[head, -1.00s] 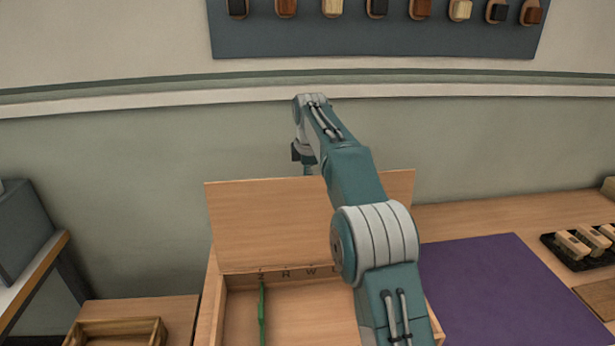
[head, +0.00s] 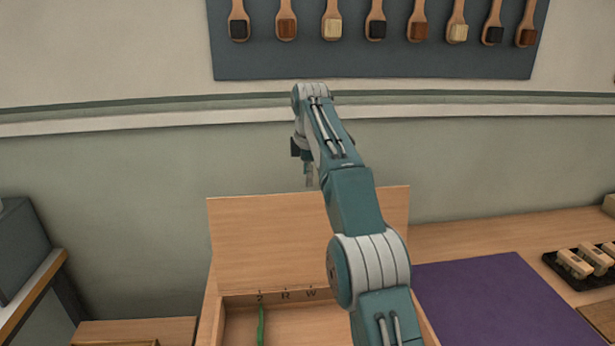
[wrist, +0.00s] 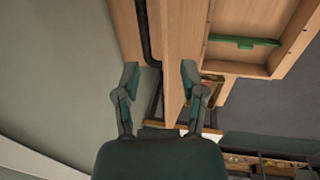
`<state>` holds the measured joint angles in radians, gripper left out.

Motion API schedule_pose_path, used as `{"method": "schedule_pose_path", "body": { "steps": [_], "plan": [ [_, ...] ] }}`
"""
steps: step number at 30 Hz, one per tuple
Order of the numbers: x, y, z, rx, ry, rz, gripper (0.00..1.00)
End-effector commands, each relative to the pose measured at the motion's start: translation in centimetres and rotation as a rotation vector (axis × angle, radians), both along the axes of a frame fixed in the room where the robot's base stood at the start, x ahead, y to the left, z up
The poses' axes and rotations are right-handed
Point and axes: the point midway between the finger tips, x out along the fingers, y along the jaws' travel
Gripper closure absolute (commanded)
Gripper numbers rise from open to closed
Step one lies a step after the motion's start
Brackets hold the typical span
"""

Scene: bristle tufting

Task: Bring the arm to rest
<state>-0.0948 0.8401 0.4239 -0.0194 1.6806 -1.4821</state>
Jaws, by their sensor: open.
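My gripper (wrist: 160,82) is open and empty in the wrist view, its two fingers apart with the edge of a wooden panel visible behind them. In the head view my gripper (head: 309,175) shows small and partly hidden by my arm, above and in front of the raised lid of the wooden box. My arm reaches forward over the right part of that box.
An open wooden box (head: 222,325) with an upright lid (head: 265,240) holds a green strip (head: 261,325); the strip also shows in the wrist view (wrist: 245,41). A purple mat (head: 490,300) and a black tray of brush blocks (head: 580,268) lie right. A brush rack (head: 375,62) hangs above.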

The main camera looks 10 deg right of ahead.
Motion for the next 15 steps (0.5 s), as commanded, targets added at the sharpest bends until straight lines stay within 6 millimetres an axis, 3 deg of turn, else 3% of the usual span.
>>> {"method": "schedule_pose_path", "body": {
  "steps": [7, 15],
  "plan": [
    [-1.0, -0.4, 1.5, 0.014, -0.014, -0.058, 0.47],
    [-5.4, -1.5, 5.1, 0.068, -0.055, -0.279, 0.47]
  ]
}}
